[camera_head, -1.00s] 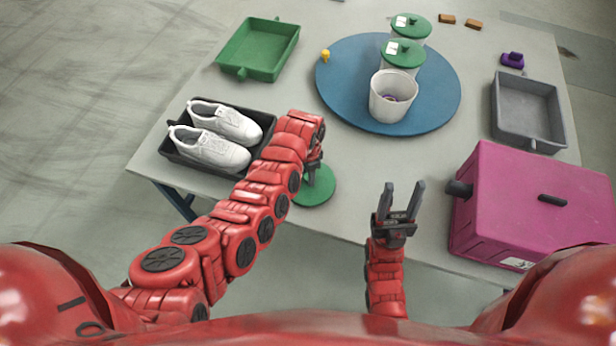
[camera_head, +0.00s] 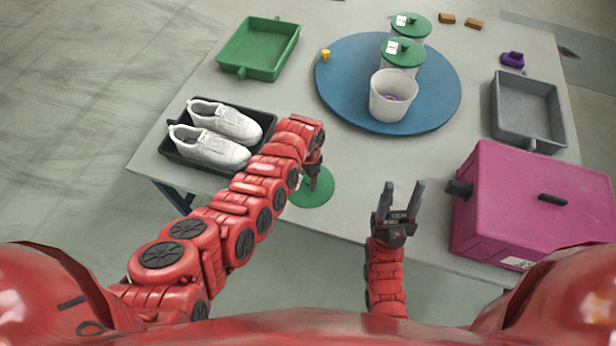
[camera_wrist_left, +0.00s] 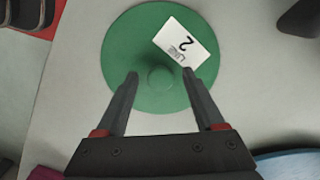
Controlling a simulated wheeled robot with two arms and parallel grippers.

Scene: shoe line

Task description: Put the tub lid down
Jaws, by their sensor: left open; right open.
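In the left wrist view the lid (camera_wrist_left: 125,50) shows a centre knob and a white label with a "2". My left gripper (camera_head: 313,183) is just over the lid; its open fingers (camera_wrist_left: 158,75) are on either side of the knob, with nothing between them that I can see held. An open white tub (camera_head: 390,108) stands on the blue round board (camera_head: 340,90). My right gripper (camera_head: 403,190) is open and empty at the table's front edge.
Two green-lidded tubs (camera_head: 402,55) stand behind the open tub. White shoes (camera_head: 212,150) sit in a black tray at the left. A green tray (camera_head: 258,50), a grey tray (camera_head: 527,110) and a magenta box (camera_head: 525,200) stand around. The table between board and lid is clear.

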